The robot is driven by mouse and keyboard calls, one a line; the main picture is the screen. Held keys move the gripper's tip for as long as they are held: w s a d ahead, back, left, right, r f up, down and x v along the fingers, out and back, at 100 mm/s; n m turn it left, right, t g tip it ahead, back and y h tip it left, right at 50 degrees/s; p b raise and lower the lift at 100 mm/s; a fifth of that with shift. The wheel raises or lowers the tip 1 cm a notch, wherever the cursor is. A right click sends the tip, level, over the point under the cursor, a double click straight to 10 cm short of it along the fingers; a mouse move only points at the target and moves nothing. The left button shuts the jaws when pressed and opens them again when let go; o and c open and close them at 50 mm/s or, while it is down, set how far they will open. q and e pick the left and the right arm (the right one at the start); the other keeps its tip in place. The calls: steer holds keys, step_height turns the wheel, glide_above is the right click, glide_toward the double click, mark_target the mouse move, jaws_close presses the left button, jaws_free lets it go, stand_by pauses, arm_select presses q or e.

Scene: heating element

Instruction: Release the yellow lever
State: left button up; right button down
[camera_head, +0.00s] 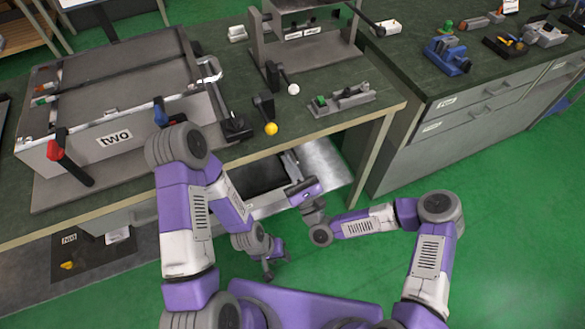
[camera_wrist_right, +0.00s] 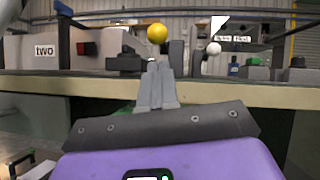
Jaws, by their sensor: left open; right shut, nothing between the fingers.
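The yellow lever's round knob (camera_head: 271,129) sits at the table's front edge, on a black lever arm (camera_head: 263,105). In the right wrist view the yellow knob (camera_wrist_right: 157,33) shows just above my right fingertips (camera_wrist_right: 158,65), with a small visible gap between them. My right gripper (camera_head: 290,160) is shut and empty, in front of the table edge and below the knob in the head view. Whether it touches the lever cannot be told. My left gripper (camera_head: 276,265) is open and empty, low in front of the table, well away from the lever.
A white-knobbed lever (camera_head: 293,89) stands behind and right of the yellow one. A box marked "two" (camera_head: 115,137) with a red-ended handle (camera_head: 55,150) is at left. A small grey device with a green part (camera_head: 340,99) lies at right. The table edge (camera_head: 345,125) runs above my right gripper.

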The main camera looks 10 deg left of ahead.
steer(key=x, duration=0.5)
steer(key=shift+w+a+r, duration=0.2)
steer(key=shift+w+a, duration=0.05)
steer(key=shift+r, duration=0.1)
